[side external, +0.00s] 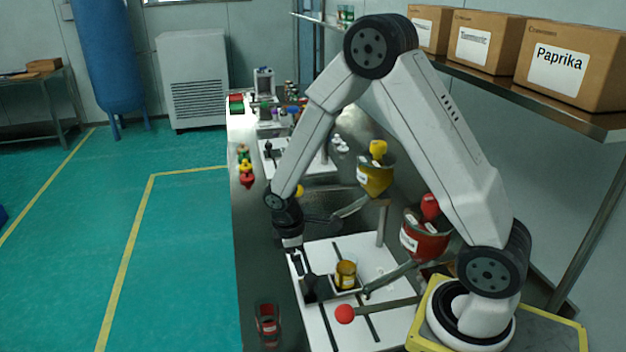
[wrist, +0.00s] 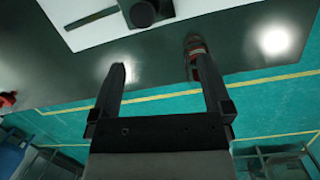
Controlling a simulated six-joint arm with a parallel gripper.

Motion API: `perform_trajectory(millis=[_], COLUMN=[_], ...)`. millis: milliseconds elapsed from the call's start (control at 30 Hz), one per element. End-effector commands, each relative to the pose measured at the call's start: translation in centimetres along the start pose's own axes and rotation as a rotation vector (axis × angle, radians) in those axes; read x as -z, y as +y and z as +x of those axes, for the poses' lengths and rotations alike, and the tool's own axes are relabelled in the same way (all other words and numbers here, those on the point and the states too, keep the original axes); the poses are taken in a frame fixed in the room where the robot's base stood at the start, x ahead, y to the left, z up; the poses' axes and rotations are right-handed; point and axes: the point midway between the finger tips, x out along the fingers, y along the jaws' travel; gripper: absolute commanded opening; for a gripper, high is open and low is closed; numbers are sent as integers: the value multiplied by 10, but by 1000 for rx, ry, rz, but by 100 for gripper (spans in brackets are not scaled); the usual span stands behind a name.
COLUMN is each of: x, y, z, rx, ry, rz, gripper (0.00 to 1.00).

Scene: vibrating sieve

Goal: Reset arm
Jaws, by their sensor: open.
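My gripper (side external: 299,268) hangs below the wrist, its fingers pointing down over the left edge of the near white base plate (side external: 318,249). In the wrist view my gripper (wrist: 160,68) has its two fingers apart with nothing between them. A glass jar with yellow contents (side external: 345,276) stands upright in a holder on the plate, to the right of my gripper. A clear jar with red contents (side external: 268,326) stands on the dark counter near its front edge; it shows partly behind the right finger in the wrist view (wrist: 194,44).
A red hopper (side external: 424,243) and a yellow hopper (side external: 374,181) stand right of my gripper. A red-knobbed lever (side external: 345,314) crosses the plate. Boxes, one labelled Paprika (side external: 570,66), sit on the shelf. The floor (side external: 185,260) left of the counter is clear.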

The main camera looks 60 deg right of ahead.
Motion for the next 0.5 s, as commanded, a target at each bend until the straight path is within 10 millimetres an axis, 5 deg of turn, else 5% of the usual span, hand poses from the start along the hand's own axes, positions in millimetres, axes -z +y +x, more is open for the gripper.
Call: perform_trajectory(millis=[500], x=[-29], y=[-60], z=[-69], rx=[9], ry=[266], rz=[422], gripper=[100])
